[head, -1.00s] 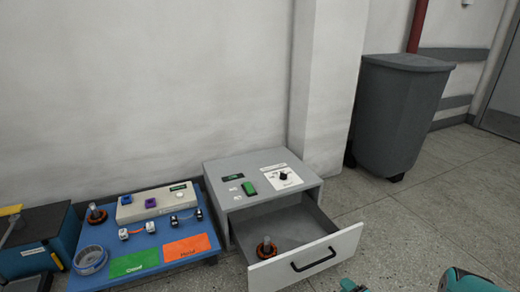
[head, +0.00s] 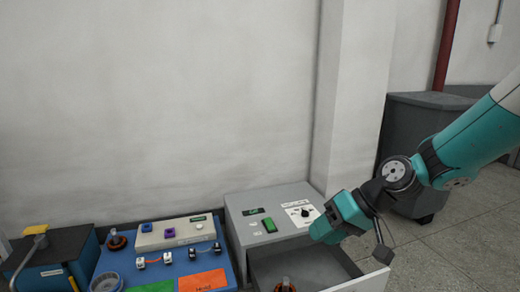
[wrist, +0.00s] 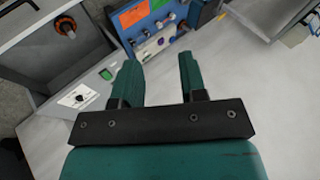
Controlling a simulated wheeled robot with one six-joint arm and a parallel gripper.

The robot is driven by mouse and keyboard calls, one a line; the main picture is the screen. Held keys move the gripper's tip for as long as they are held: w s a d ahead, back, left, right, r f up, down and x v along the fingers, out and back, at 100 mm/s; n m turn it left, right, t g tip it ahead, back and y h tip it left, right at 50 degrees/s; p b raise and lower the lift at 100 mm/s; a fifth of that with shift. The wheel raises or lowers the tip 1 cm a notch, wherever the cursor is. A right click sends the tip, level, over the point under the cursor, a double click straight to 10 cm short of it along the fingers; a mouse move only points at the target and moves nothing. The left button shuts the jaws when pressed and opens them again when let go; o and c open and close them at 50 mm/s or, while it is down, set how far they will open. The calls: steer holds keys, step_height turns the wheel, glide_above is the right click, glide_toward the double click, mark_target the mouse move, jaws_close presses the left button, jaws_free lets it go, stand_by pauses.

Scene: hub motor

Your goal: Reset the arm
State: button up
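My gripper (head: 352,222) is at the right in the head view, in front of the grey cabinet and above its drawer's right side. In the wrist view my gripper (wrist: 158,78) shows two green fingers spread apart with nothing between them. The grey cabinet (head: 240,208) has a green switch and a dial on top. Its drawer (head: 372,285) is open. An orange and dark motor part (head: 285,286) stands inside the drawer; it also shows in the wrist view (wrist: 66,27).
A blue board (head: 108,262) at the left carries a beige box (head: 175,233), a tape roll (head: 106,284), small connectors and green and orange cards (head: 203,281). A blue toolbox (head: 45,272) stands farther left. A grey bin (head: 400,125) stands behind my arm.

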steer(key=s+d+r+n+g+h, duration=0.15)
steer(key=s+r, duration=0.25)
steer(key=s, duration=0.7)
steer(key=s+r+n+h, duration=0.2)
steer(key=s+r, duration=0.2)
steer(key=s, duration=0.7)
step_height(320, 180, up, 32)
steer(key=p, duration=3.1)
steer(key=shift+s+p, duration=0.3)
steer(key=shift+s, duration=0.15)
steer(key=shift+m+h, duration=0.25)
steer(key=shift+a, duration=0.15)
